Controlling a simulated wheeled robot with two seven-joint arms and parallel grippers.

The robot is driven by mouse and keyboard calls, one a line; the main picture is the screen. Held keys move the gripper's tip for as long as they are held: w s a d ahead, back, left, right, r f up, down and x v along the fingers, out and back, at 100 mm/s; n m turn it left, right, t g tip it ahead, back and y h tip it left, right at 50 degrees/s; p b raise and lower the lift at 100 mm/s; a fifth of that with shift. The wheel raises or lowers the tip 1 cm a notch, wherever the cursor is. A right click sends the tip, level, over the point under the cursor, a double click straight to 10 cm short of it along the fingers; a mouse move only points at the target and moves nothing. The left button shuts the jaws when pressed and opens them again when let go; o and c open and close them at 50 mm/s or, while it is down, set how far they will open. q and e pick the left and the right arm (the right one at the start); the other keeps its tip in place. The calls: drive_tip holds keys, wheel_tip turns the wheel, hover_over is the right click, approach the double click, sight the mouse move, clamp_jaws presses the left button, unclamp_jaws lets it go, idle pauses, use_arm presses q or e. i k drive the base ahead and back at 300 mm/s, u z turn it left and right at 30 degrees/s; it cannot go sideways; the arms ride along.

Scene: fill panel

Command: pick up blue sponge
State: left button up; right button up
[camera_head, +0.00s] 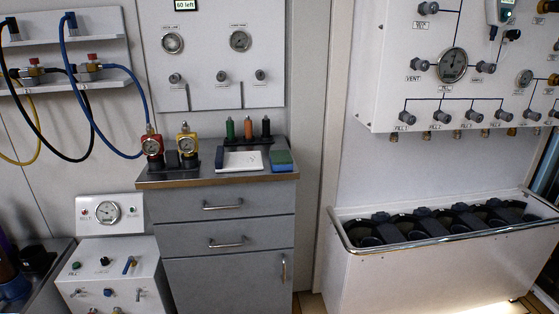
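The blue sponge (282,155) lies at the right end of the grey cabinet's top (222,176). Nothing covers the sponge. Neither of my grippers is in view.
On the cabinet top stand red (152,148) and yellow (187,148) gauge fittings, the red one with a blue hose (110,147). Green, orange and black bottles (248,130) stand behind the pad. A white trough with a metal rail (440,236) stands right.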

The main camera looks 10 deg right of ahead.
sight(281, 161)
drive_tip(key=z, duration=0.3)
drive_tip(key=k, duration=0.45)
drive_tip(key=z, duration=0.65)
drive_tip(key=i, duration=1.35)
drive_tip(key=u, duration=0.95)
